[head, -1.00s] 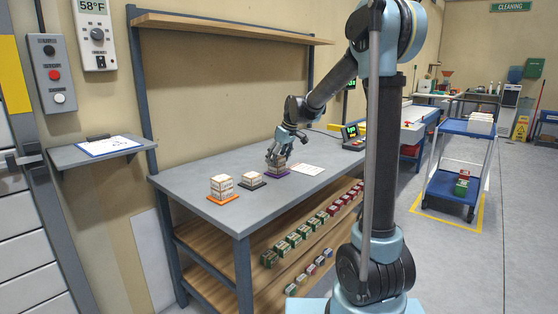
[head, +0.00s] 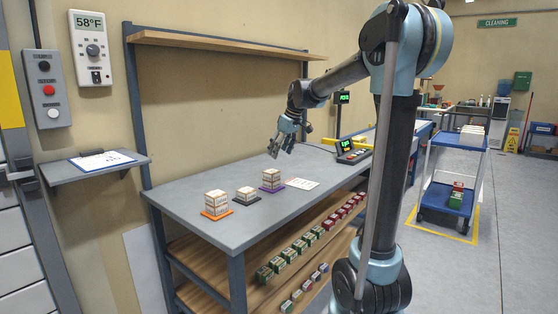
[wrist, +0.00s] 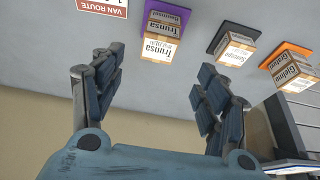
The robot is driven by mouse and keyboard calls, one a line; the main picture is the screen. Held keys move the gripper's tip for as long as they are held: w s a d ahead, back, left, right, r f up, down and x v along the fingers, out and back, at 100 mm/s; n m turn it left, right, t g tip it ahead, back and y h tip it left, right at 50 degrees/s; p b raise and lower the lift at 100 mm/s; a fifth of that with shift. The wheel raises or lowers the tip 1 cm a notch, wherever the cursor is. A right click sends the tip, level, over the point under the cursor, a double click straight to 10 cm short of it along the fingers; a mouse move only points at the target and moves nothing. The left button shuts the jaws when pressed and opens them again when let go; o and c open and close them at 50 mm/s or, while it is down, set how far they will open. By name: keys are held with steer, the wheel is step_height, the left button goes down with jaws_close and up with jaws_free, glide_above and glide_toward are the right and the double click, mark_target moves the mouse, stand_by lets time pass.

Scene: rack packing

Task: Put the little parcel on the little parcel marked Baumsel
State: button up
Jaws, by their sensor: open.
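Three small parcel stacks stand on coloured mats on the grey bench: one on orange (head: 216,203), one low parcel on black (head: 246,192), one on purple (head: 272,177). In the wrist view, turned over, the purple mat's stack (wrist: 162,47) shows "Trunsa" on its label, with a smaller word that looks like "Baumsel" near the mat. The black mat's parcel (wrist: 234,50) and orange mat's stack (wrist: 290,68) have labels too small to read surely. My gripper (head: 278,152) is open and empty, raised above and behind the purple mat's stack, apart from it.
A display console (head: 351,152) stands at the bench's right end. Green and red boxes line the shelf (head: 251,291) below. An upper shelf (head: 220,42) spans the back. The bench's left part is clear.

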steer(key=s+d+f+m+h, duration=0.1)
steer(key=s+d+f+m, duration=0.25)
steer(key=s+d, duration=0.5)
steer(key=s+d+f+m+h, duration=0.15)
steer(key=s+d+f, duration=0.3)
steer(key=s, duration=0.75)
steer(key=s+d+f+m, duration=0.2)
steer(key=s+d+f, duration=0.2)
steer(key=s+f, duration=0.3)
steer(key=s+d+f+m+h, duration=0.1)
steer(key=s+d+f+m, duration=0.2)
steer(key=s+f, duration=0.4)
steer(key=s+d, duration=0.1)
steer(key=s, duration=0.2)
steer(key=shift+s+f+g, duration=0.2)
steer(key=shift+s+g, duration=0.1)
steer(key=shift+s, duration=0.05)
steer(key=shift+w, duration=0.15)
